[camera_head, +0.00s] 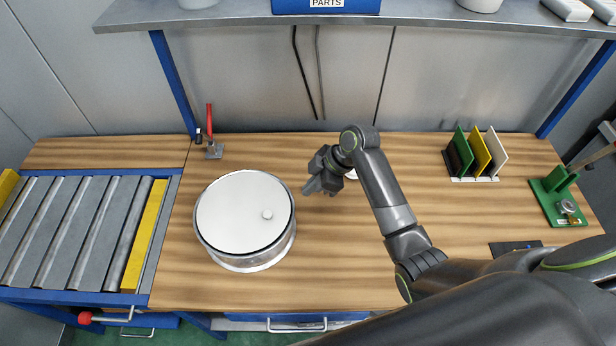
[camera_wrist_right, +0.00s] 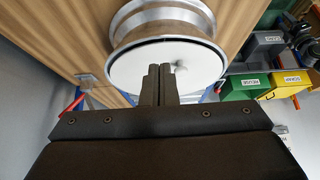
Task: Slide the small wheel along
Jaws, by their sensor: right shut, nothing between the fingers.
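A round silver wheel (camera_head: 246,262) with a flat white top face lies on the wooden bench, left of the middle. A small pale knob (camera_head: 267,214) stands on its white face, right of centre. The wheel also shows in the right wrist view (camera_wrist_right: 125,70), beyond my fingers, with the knob (camera_wrist_right: 180,67) partly seen beside the fingertips. My right gripper (camera_head: 306,191) is shut and empty, apart from the wheel, just right of its rim. Its two fingers (camera_wrist_right: 159,70) lie together in the wrist view. A small white thing (camera_head: 351,175) is mostly hidden behind my right wrist. My left gripper is out of view.
A roller conveyor (camera_head: 75,230) adjoins the bench at left. A red-handled clamp (camera_head: 212,150) stands behind the wheel. A rack with coloured plates (camera_head: 476,154) and a green fixture (camera_head: 560,198) stand at right. The bench front is clear near the wheel.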

